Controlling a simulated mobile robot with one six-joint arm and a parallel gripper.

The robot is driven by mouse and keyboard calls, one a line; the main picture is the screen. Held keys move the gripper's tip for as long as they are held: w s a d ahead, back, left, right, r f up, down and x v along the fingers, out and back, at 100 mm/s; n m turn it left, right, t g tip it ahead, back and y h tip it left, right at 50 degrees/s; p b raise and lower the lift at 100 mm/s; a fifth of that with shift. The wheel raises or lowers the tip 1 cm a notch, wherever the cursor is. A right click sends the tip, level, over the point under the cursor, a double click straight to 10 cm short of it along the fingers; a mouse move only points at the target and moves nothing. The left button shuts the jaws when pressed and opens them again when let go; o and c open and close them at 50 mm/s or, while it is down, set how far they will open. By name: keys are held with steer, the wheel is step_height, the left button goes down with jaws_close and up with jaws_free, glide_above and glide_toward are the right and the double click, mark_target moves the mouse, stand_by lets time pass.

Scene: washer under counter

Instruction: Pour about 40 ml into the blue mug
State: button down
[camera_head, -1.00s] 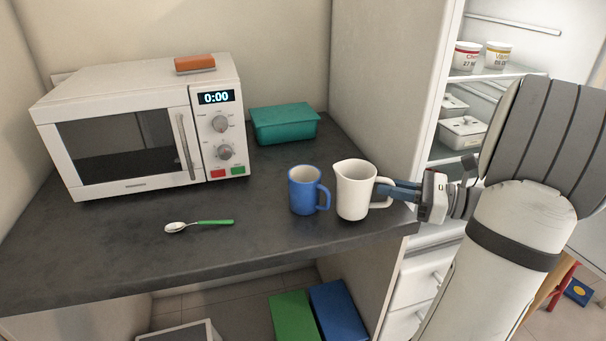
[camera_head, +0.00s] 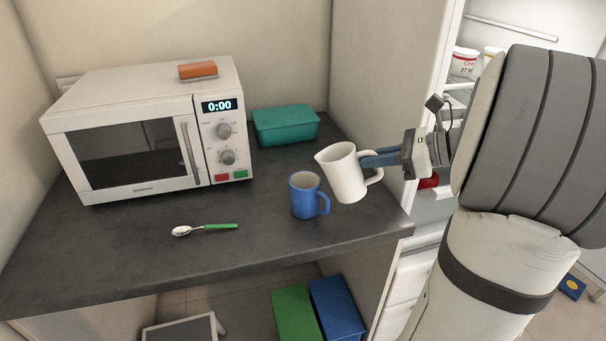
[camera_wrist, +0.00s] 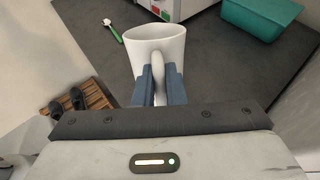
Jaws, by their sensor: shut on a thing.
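The blue mug (camera_head: 304,196) stands upright on the dark counter, its handle to the right. I see no liquid in it. The white pitcher (camera_head: 345,175) is just right of the mug, raised off the counter and tilted left, its spout near and above the mug's rim. My gripper (camera_head: 372,159) is shut on the pitcher's handle from the right. In the wrist view my blue fingers (camera_wrist: 160,88) clamp the handle of the white pitcher (camera_wrist: 155,45). The blue mug is not visible in the wrist view. No stream shows, and the pitcher's contents are hidden.
A microwave (camera_head: 130,135) with an orange sponge (camera_head: 198,70) on top stands at the left. A teal box (camera_head: 285,125) is behind the mug. A spoon with a green handle (camera_head: 218,227) lies at front left. An open fridge (camera_head: 463,95) is at right.

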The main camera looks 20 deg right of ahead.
steer(key=a+r+p, duration=0.1)
steer(key=w+r+g+h, duration=0.1)
steer(key=a+r+h+p, duration=0.1)
steer(key=shift+w+a+r+p, duration=0.25)
steer(key=shift+w+a+p, duration=0.05)
steer(key=shift+w+a, duration=0.1)
steer(key=shift+w+a+r+g+h+p, duration=0.15)
steer(key=shift+w+a+g+h+p, duration=0.3)
steer(key=shift+a+g+h+p, duration=0.35)
steer(key=shift+w+a+r+g+h+p, duration=0.15)
steer(key=shift+w+a+g+h+p, duration=0.4)
steer(key=shift+h+p, duration=0.45)
steer(key=shift+a+r+g+h+p, duration=0.3)
steer(key=shift+g+h+p, duration=0.1)
steer(key=shift+h, duration=0.1)
steer(key=shift+w+a+h+p, duration=0.2)
steer(key=shift+w+h+p, duration=0.05)
steer(key=shift+h+p, duration=0.1)
steer(key=shift+s+d, duration=0.1)
